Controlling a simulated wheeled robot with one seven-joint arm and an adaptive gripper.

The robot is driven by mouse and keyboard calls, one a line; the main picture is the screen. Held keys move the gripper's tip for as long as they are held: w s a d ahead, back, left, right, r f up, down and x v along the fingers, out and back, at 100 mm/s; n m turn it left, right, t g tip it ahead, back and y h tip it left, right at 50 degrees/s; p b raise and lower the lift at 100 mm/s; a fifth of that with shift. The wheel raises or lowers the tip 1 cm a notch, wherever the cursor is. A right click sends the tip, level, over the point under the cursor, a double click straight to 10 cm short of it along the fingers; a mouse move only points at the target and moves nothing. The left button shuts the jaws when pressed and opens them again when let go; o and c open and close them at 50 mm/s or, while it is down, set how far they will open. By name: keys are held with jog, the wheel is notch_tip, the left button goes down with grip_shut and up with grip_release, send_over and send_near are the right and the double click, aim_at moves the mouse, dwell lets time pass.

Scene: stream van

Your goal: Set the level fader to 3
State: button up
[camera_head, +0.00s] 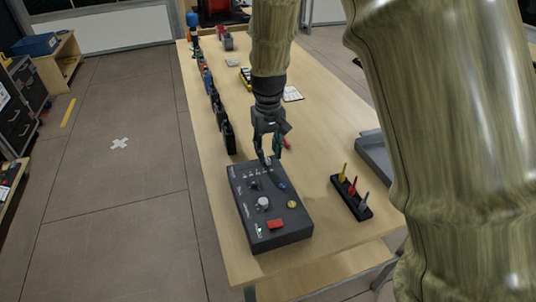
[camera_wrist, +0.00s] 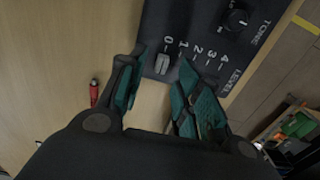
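A dark control box (camera_head: 285,238) lies on the wooden table, and its level end fills the top of the wrist view (camera_wrist: 185,25). The level fader's grey cap (camera_wrist: 162,63) stands beside the 0 mark of a printed scale running from 0 to 4. My gripper (camera_head: 268,160) is over the far end of the box. In the wrist view my gripper (camera_wrist: 161,66) has its two green-padded fingers apart, one on each side of the cap. I see a gap on both sides and cannot tell how far down the fingertips reach. The right finger hides part of the fader's track.
The box also carries a dark tone knob (camera_wrist: 237,18), a large grey knob (camera_head: 263,203), a red button (camera_head: 276,224) and a yellow button (camera_head: 292,204). A black rack (camera_head: 352,199) with coloured tools stands to the right. A red item (camera_wrist: 94,92) lies nearby.

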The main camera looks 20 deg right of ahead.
aim_at(268, 161)
jog(key=shift+s+f, duration=0.25)
jog(key=shift+f, duration=0.45)
jog(key=shift+w+f, duration=0.2)
jog(key=shift+f, duration=0.3)
jog(key=shift+s, duration=0.15)
grip_shut()
